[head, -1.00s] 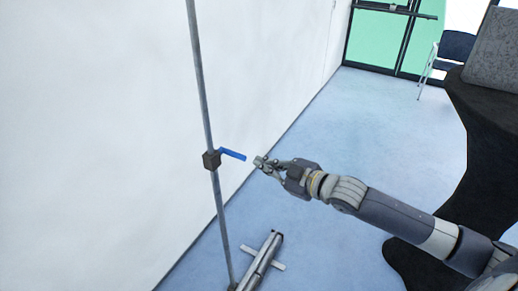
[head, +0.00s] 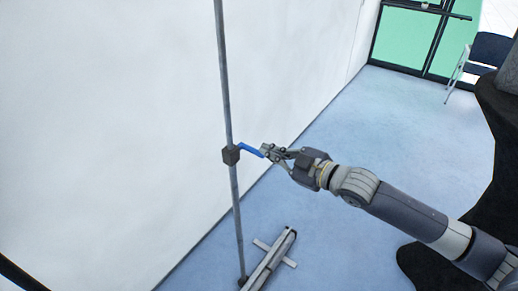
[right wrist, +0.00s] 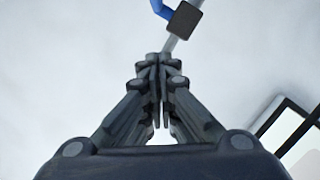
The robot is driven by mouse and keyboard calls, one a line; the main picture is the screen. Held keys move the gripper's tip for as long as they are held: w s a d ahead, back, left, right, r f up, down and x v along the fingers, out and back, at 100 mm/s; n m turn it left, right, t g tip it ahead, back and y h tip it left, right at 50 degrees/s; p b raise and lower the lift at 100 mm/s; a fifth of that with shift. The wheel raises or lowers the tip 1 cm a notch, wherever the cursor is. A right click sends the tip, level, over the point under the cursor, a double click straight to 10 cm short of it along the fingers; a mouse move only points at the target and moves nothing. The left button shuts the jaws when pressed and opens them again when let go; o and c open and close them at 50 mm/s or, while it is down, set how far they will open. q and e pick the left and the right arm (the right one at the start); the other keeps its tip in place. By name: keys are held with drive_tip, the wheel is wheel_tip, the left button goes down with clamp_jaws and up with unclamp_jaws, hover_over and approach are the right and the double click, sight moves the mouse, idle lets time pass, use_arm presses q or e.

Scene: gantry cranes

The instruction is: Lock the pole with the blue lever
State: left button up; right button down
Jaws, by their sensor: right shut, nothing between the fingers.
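The grey pole (head: 228,90) stands in front of the white wall. A dark block (head: 231,155) sits on the pole, and the blue lever (head: 251,149) sticks out from it to the right. My right gripper (head: 268,150) is at the lever's free end in the head view; I cannot tell whether they touch. In the right wrist view its fingers (right wrist: 159,68) are closed together with nothing between them. There the block (right wrist: 184,20) and part of the blue lever (right wrist: 161,9) show beyond the fingertips. My left gripper is not in view.
A grey metal base with crossbars (head: 270,262) lies on the floor at the pole's foot. The white wall (head: 120,130) is close behind the pole. The blue floor (head: 380,120) is open to the right. A chair (head: 485,55) stands at the far right.

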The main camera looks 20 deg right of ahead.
drive_tip(key=w+a+f+p, duration=0.1)
drive_tip(key=w+f+p, duration=0.1)
drive_tip(key=w+f, duration=0.2)
drive_tip(key=w, duration=0.3)
drive_tip(key=shift+a+f, duration=0.3)
